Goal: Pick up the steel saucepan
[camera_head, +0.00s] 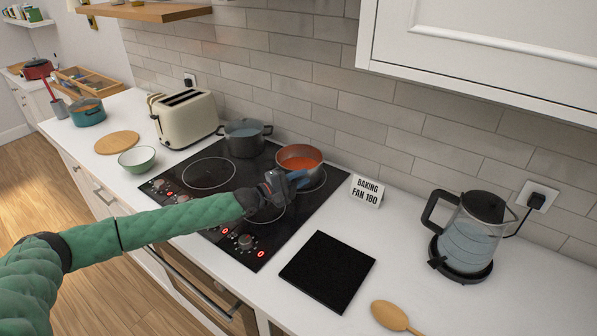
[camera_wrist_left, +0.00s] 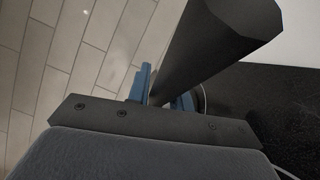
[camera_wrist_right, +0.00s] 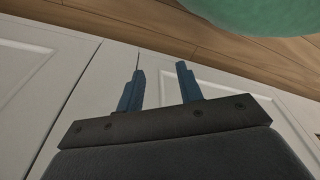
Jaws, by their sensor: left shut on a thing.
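In the left wrist view the thick dark handle (camera_wrist_left: 215,45) runs up between the blue fingers (camera_wrist_left: 165,90). The handle is mostly hidden by the gripper in the head view. My right gripper (camera_wrist_right: 160,85) is open and empty in the right wrist view, near white cabinet fronts; it is out of the head view.
A dark two-handled pot (camera_head: 245,145) stands left of the saucepan on the hob (camera_head: 208,174). A sign (camera_head: 367,190) stands to the right. A toaster (camera_head: 185,118), kettle (camera_head: 468,235), black mat (camera_head: 327,270) and wooden spoon (camera_head: 392,317) are on the counter. A tiled wall is behind.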

